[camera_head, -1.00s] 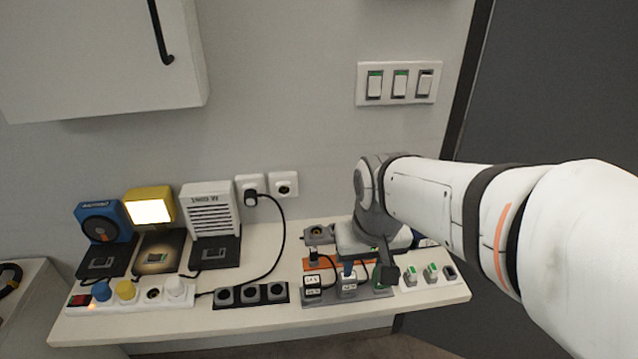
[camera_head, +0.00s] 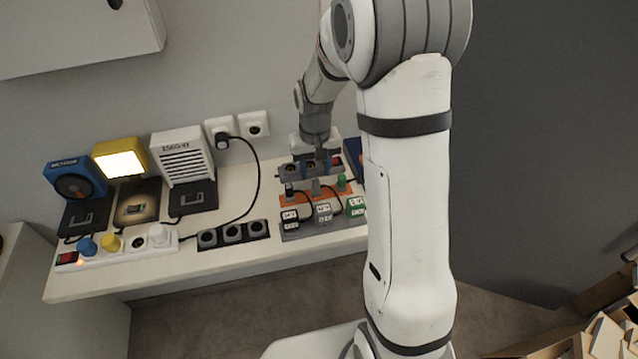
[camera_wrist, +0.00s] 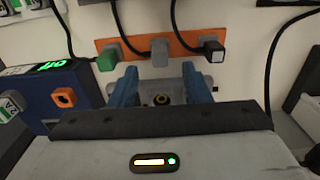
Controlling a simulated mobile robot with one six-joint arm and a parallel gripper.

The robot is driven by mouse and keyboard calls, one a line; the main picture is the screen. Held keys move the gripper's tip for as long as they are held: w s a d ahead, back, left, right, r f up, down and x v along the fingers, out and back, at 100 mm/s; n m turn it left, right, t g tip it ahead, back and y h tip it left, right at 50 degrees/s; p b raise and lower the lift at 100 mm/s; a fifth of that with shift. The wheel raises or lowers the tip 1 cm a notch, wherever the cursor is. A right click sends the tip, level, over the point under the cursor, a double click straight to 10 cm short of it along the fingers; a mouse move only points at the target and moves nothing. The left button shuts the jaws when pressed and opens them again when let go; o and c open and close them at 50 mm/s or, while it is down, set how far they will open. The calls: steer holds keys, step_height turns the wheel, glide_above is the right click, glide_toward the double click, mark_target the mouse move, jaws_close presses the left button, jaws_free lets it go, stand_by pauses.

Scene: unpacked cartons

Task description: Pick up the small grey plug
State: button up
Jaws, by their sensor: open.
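The small grey plug (camera_wrist: 160,52) stands in the middle of an orange strip (camera_wrist: 183,43) in the wrist view, between a green plug (camera_wrist: 109,58) and a black plug with a pale top (camera_wrist: 213,50). In the head view the orange strip (camera_head: 302,197) lies on the worktop and the grey plug (camera_head: 315,187) shows small. My gripper (camera_wrist: 160,85) is open, its blue fingers apart and empty. The fingers point toward the strip and are short of the grey plug. Behind them lies a grey socket block (camera_wrist: 175,99) with a round socket. In the head view my gripper (camera_head: 318,163) is over this block.
A blue box (camera_wrist: 62,100) with a lit green display stands close left of the fingers in the wrist view. Several labelled adapters (camera_head: 322,212) sit in front of the orange strip. A black socket strip (camera_head: 233,234) lies further left. Cables run across the worktop (camera_head: 180,268).

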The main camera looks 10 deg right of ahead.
mark_target(316, 181)
step_height(316, 181, down, 5)
steer(key=shift+s+r, duration=0.1)
jaws_close()
stand_by(0.5)
